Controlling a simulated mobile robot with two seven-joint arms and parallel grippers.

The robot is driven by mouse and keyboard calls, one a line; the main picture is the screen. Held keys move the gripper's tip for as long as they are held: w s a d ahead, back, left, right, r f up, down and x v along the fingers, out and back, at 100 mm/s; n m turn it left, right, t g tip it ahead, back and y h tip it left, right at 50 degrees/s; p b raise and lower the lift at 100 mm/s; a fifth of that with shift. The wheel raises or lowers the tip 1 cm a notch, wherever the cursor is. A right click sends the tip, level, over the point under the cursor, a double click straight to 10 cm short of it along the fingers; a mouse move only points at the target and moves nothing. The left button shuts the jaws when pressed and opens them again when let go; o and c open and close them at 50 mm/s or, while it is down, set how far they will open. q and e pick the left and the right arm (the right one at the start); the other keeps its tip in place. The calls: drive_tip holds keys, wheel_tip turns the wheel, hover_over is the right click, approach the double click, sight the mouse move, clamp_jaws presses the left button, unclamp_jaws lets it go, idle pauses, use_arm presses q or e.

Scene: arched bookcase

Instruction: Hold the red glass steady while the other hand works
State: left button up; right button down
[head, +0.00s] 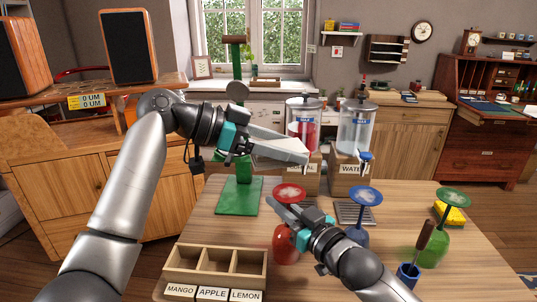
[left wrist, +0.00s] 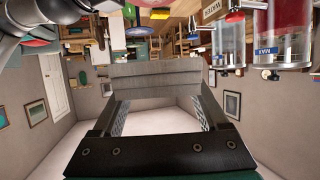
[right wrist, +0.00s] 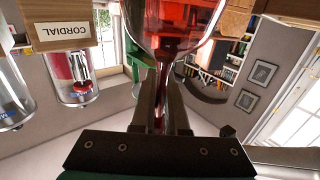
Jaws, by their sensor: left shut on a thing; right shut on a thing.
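The red glass (head: 287,248) is upside down, bowl low and round foot (head: 290,191) on top, near the middle of the table. My right gripper (head: 283,212) is shut around its stem; the red bowl shows close up in the right wrist view (right wrist: 172,28). I cannot tell whether its rim touches the table. My left gripper (head: 303,152) is above and behind the glass, in front of the dispensers. Its fingers stand apart around a dark grey bar in the left wrist view (left wrist: 155,78).
A cordial dispenser (head: 303,133) and a water dispenser (head: 356,135) stand on wooden blocks behind. Blue (head: 358,233) and green (head: 433,247) upturned glasses stand to the right. A labelled three-compartment box (head: 216,285) is front left. A green stand (head: 240,197) is back left.

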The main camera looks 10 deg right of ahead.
sight(284, 194)
use_arm(q)
drive_tip(key=shift+d, duration=0.1)
drive_tip(key=shift+f, duration=3.7)
drive_tip(key=shift+w+d+f, duration=0.1)
drive_tip(key=shift+w+d, duration=0.4)
drive_tip(key=shift+w, duration=0.2)
drive_tip(key=shift+w+d+f, duration=0.1)
drive_tip(key=shift+w+d, duration=0.4)
drive_tip(key=shift+w, duration=0.2)
drive_tip(key=shift+s+a, duration=0.55)
drive_tip(key=shift+s, duration=0.2)
drive_tip(key=shift+s+a, duration=0.5)
drive_tip(key=shift+s, duration=0.2)
drive_tip(key=shift+r, duration=4.05)
use_arm(e)
drive_tip(key=c, duration=0.8)
unclamp_jaws()
drive_tip(key=shift+c, duration=0.2)
drive_tip(key=shift+s, duration=0.1)
